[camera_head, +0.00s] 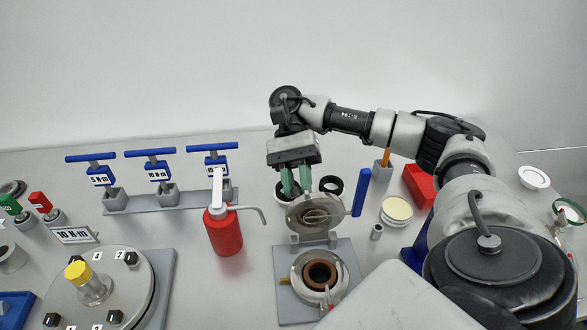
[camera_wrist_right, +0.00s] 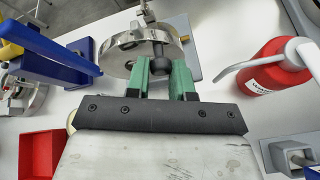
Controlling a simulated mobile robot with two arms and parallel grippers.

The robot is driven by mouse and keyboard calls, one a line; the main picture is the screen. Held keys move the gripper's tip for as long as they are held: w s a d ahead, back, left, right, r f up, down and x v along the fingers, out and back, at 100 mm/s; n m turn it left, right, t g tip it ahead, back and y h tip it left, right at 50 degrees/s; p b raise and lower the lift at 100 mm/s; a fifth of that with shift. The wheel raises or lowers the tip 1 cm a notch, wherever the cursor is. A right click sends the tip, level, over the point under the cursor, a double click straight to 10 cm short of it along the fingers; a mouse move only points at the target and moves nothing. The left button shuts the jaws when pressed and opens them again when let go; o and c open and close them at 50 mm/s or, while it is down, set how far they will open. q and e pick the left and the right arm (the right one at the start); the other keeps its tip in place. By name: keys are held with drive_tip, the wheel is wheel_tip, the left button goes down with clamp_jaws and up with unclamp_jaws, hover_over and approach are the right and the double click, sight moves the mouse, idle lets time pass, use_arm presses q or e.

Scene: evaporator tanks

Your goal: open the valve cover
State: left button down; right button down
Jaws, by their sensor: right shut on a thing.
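The valve cover (camera_head: 312,214) is a round metal disc. It stands raised and tilted at its hinge, behind the valve body (camera_head: 341,279), and its inner face shows in the head view. The body lies open, with a brown ring (camera_head: 319,272) inside. My right gripper (camera_head: 296,192) is behind the raised cover, its green fingers at the cover's back. In the right wrist view, the gripper (camera_wrist_right: 163,76) is shut on the cover's dark round knob (camera_wrist_right: 158,59), with the metal cover (camera_wrist_right: 125,57) just beyond. The knob is hidden in the head view. My left gripper is not in view.
A blue handle (camera_head: 362,192) stands close to the right of the cover. A red pump bottle (camera_head: 223,232) stands to its left, its spout pointing toward the cover. A black ring (camera_head: 331,184) lies behind, and a cream-lidded jar (camera_head: 397,210) is at the right.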

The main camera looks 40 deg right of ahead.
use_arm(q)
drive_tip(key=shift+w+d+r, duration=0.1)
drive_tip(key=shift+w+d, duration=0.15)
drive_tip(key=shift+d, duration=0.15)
use_arm(e)
drive_tip(key=shift+w+d+f, duration=0.45)
drive_tip(key=shift+w+f, duration=0.2)
drive_tip(key=shift+f, duration=0.15)
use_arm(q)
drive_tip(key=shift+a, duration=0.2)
use_arm(e)
drive_tip(key=shift+f, duration=0.1)
drive_tip(key=c, duration=1.4)
unclamp_jaws()
drive_tip(key=shift+o, duration=0.7)
drive_tip(key=shift+w+a, duration=0.15)
drive_tip(key=shift+w, duration=0.1)
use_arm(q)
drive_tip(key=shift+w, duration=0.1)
use_arm(e)
drive_tip(key=shift+r, duration=0.2)
